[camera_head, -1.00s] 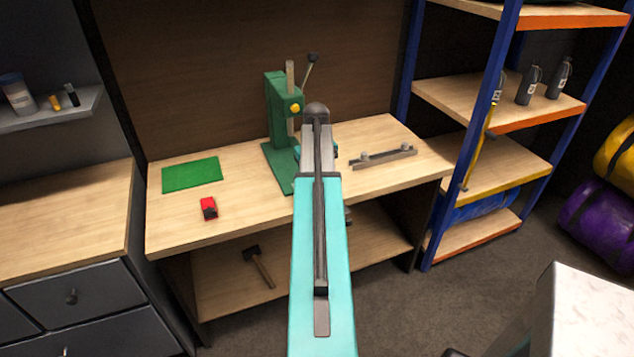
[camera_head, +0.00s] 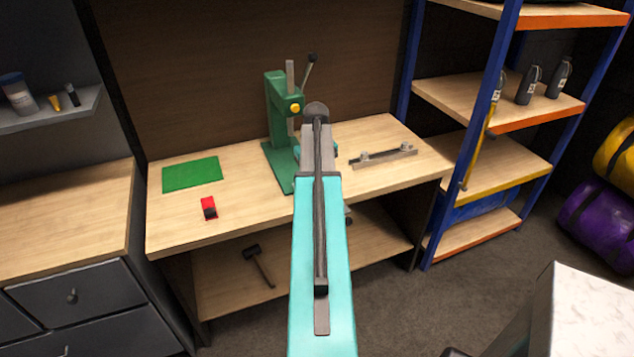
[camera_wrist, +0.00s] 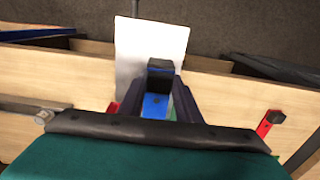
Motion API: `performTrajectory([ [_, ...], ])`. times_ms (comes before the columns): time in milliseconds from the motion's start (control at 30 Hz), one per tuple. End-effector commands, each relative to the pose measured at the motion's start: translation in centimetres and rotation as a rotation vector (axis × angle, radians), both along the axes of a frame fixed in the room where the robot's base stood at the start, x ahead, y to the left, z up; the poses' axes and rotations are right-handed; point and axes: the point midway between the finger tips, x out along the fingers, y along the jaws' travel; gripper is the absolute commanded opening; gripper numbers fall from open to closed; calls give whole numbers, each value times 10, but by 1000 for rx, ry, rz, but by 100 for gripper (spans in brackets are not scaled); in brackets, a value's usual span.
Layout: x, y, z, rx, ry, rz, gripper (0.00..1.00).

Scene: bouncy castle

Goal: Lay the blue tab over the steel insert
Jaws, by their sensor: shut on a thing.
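My gripper (camera_wrist: 158,88) is in the middle of the wrist view, shut on a small blue piece, the blue tab (camera_wrist: 155,106). In the head view, my arm hides the gripper and the tab, close to the right of a green hand press (camera_head: 280,120) on the workbench. I cannot make out the steel insert in either view. The space under the press is partly covered by my arm, so I cannot tell how the tab lies relative to the insert.
A green mat (camera_head: 192,174) and a red object (camera_head: 208,208) lie left on the workbench (camera_head: 250,207). A metal bar with knobs (camera_head: 382,156) lies on the right. A hammer (camera_head: 258,265) rests on the lower shelf. Shelving (camera_head: 500,100) stands at right.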

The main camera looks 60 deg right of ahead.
Motion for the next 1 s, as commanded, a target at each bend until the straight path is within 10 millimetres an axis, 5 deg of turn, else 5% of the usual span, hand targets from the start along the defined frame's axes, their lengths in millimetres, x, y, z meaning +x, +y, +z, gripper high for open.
performTrajectory([
  [67, 0, 0, 0, 0, 0, 0, 9],
  [100, 0, 0, 0, 0, 0, 0, 37],
  [200, 0, 0, 0, 0, 0, 0, 52],
  [667, 0, 0, 5, 0, 0, 0, 52],
  [1000, 0, 0, 37, -1, -1, 0, 52],
])
